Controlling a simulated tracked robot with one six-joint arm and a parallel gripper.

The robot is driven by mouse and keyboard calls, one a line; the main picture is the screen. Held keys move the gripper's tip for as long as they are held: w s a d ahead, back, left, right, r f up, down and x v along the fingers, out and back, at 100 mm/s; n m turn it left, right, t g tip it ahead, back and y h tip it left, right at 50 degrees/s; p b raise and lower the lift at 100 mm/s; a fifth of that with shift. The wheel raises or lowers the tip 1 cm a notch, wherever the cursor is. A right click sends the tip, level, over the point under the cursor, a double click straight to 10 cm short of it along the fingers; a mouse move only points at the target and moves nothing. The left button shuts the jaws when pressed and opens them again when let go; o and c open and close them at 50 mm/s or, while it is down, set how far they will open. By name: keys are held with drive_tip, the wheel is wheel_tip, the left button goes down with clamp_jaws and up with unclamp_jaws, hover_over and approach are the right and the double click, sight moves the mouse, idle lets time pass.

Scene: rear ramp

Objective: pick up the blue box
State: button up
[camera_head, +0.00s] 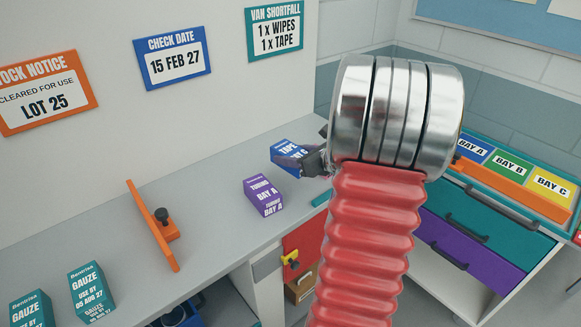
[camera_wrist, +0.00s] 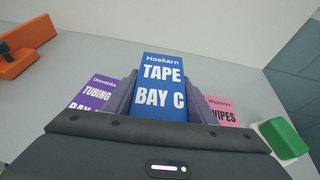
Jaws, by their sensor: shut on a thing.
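The blue box (camera_head: 284,149), labelled TAPE BAY C, is at the far part of the grey counter in the head view. In the wrist view the blue box (camera_wrist: 162,85) stands between the two fingers, its label facing the camera. My gripper (camera_head: 312,160) reaches it from the right in the head view, partly hidden behind my arm. In the wrist view my gripper (camera_wrist: 158,100) is shut on the box, one finger on each side. The box's lower part is hidden by the gripper body. I cannot tell whether the box touches the counter.
A purple tubing box (camera_head: 263,197) stands close by; a pink wipes box (camera_wrist: 222,112) and a green object (camera_wrist: 283,138) lie to the right in the wrist view. An orange bracket (camera_head: 155,228) and teal gauze boxes (camera_head: 90,290) are on the counter (camera_head: 110,225). A drawer cabinet (camera_head: 480,235) stands right.

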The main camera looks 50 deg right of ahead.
drive_tip(key=shift+r, duration=1.25)
drive_tip(key=shift+s, duration=0.2)
